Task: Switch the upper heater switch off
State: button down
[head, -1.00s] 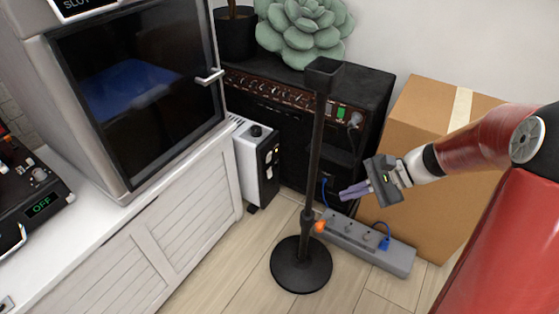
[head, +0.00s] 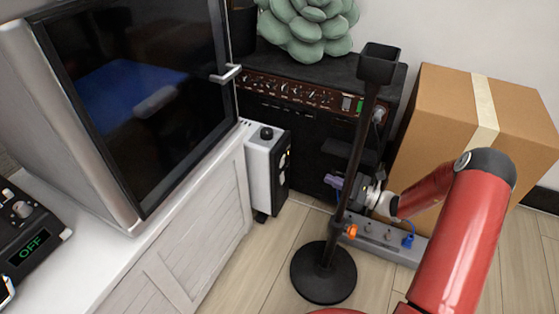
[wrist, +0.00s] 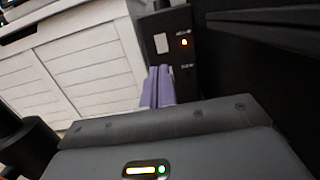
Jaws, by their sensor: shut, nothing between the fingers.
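The heater (head: 259,172) is a white box with a black end panel, standing on the floor beside the cabinet. The lower part of the panel is partly hidden behind my fingers. My gripper (head: 335,182) has purple fingers, shut and empty, to the right of the heater and apart from it in the head view. In the wrist view the fingertips (wrist: 159,72) appear just below the upper switch; I cannot tell the remaining gap.
A black stand (head: 355,160) with a round base rises in front of my wrist. An amplifier (head: 300,125) stands behind, a cardboard box (head: 440,120) at right. A grey power strip (head: 385,238) lies on the floor below my arm. The cabinet (head: 205,240) borders the heater at left.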

aim_at(284, 159)
dwell(0.3)
jog(key=b+x, duration=0.1)
jog(key=x, duration=1.2)
jog(key=shift+a, duration=0.15)
jog(key=shift+w+a+r, duration=0.15)
jog(key=shift+a, duration=0.15)
jog(key=shift+w+a+r, duration=0.1)
jog(key=shift+a+r, duration=0.1)
jog(key=shift+a, duration=0.05)
jog(key=shift+d+r, duration=0.1)
jog(key=shift+d, duration=0.15)
jog(key=r+p+v, duration=0.1)
jog(key=r+v, duration=0.2)
jog(key=v, duration=1)
jog(key=shift+d+p, duration=0.4)
jog(key=shift+d, duration=0.05)
